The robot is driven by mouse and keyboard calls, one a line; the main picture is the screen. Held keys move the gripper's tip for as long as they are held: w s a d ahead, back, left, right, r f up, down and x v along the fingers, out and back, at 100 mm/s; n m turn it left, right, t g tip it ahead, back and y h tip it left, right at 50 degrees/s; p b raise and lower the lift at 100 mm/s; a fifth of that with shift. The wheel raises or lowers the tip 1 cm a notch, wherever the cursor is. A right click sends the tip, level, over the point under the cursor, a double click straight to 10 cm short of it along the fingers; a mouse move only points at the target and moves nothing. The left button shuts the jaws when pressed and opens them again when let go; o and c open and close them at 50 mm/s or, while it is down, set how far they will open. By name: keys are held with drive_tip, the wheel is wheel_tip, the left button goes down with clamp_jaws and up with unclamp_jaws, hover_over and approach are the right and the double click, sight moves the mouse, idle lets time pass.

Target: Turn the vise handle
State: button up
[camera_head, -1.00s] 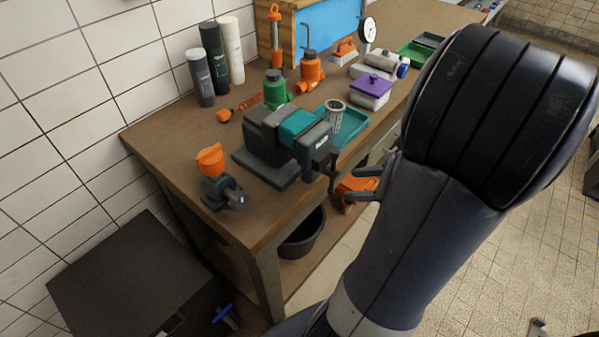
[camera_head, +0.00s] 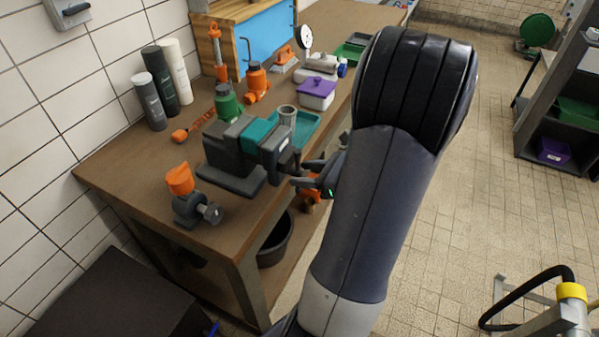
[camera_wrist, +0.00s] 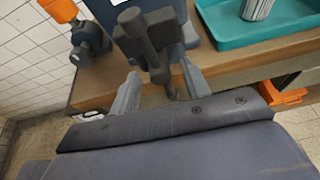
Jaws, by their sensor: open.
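In the wrist view, the dark grey vise handle (camera_wrist: 153,47) hangs down from the vise front. My gripper (camera_head: 297,173) is at the vise's front end, by the bench edge. In the wrist view, my gripper (camera_wrist: 157,78) is open, one finger on each side of the lower part of the handle. The fingers look apart from the handle; contact cannot be told. In the head view the handle is partly hidden by the gripper.
An orange and grey tool (camera_head: 190,200) sits at the bench's near corner. A teal tray (camera_head: 305,128) with a grey cup lies behind the vise. A black bucket (camera_head: 275,240) is beneath the bench. Open tiled floor lies right of my arm.

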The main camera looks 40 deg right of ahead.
drive_tip(key=shift+x, duration=1)
drive_tip(key=shift+c, duration=0.5)
clamp_jaws()
